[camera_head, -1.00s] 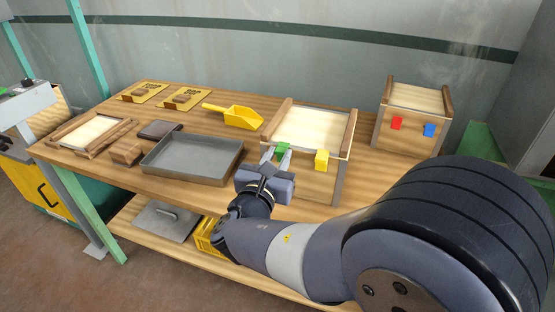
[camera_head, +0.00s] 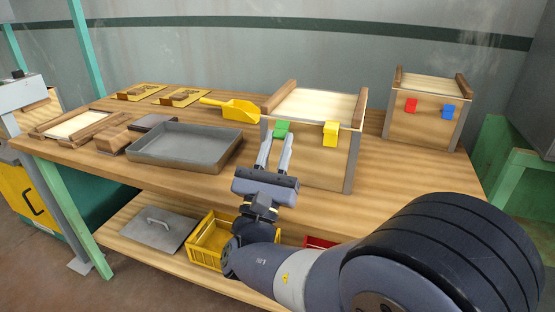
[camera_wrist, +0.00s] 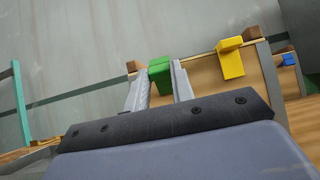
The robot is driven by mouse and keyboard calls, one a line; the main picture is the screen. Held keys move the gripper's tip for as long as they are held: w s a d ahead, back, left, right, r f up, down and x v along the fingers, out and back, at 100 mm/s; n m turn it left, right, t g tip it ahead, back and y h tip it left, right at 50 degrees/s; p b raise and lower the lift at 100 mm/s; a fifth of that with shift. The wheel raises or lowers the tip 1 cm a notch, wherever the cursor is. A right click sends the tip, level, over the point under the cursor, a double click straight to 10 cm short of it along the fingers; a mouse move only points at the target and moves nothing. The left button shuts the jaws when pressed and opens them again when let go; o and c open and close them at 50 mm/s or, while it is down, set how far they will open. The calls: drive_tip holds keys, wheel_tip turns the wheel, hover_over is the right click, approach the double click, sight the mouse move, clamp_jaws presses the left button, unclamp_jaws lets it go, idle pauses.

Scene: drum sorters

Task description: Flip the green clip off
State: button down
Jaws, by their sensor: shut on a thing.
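The green clip (camera_head: 281,129) sits at the upper front edge of the near wooden box (camera_head: 312,165), left of the yellow clip (camera_head: 330,133). My gripper (camera_head: 276,140) reaches up to the green clip from the front and below. In the wrist view the green clip (camera_wrist: 160,72) stands between the two fingertips, and the gripper is shut on it. The clip's lower part is partly hidden by the fingers. The yellow clip (camera_wrist: 230,58) is to the right, apart from the fingers.
A second wooden box (camera_head: 425,115) with red and blue clips stands at the back right. A grey tray (camera_head: 185,145) lies left of my gripper, with a yellow scoop (camera_head: 232,108) behind it. A yellow crate (camera_head: 210,240) is on the lower shelf.

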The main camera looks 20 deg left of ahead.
drive_tip(key=shift+f+t+b, duration=0.5)
drive_tip(key=shift+t+b, duration=0.1)
drive_tip(key=shift+b, duration=0.2)
drive_tip(key=c, duration=1.2)
unclamp_jaws()
drive_tip(key=shift+r, duration=0.1)
drive_tip(key=shift+s, duration=0.1)
drive_tip(key=shift+s+a+f, duration=0.1)
drive_tip(key=shift+s+f, duration=0.1)
drive_tip(key=shift+f, duration=0.05)
drive_tip(key=s+p, duration=0.3)
drive_tip(key=s, duration=0.9)
drive_tip(key=shift+s+a+f, duration=0.15)
drive_tip(key=shift+a+f, duration=0.05)
drive_tip(key=shift+a, duration=0.1)
